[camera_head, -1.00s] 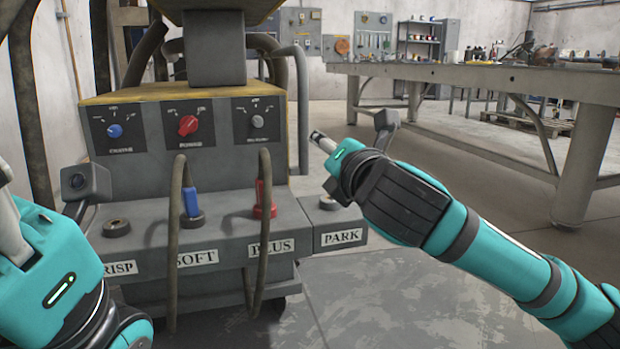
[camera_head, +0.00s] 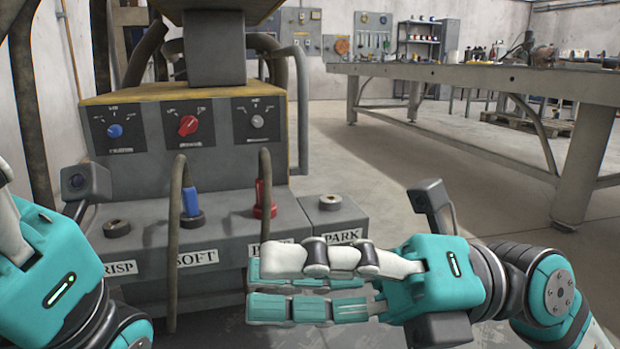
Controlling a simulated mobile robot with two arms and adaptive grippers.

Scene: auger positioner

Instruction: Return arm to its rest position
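My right gripper (camera_head: 258,284) is in front of the machine's lower front, its straight fingers pointing left and lying close together. I cannot tell whether they are parted, and nothing shows held in them. Its teal and black arm comes in from the lower right. My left gripper (camera_head: 14,238) is at the left edge with only part of a light finger in view; its fingertips are hidden.
The control panel above has a blue knob (camera_head: 115,131), a red knob (camera_head: 187,125) and a grey knob (camera_head: 257,121). Hoses hang before the machine. A long workbench (camera_head: 470,74) stands at the right. Floor (camera_head: 400,165) between machine and bench is open.

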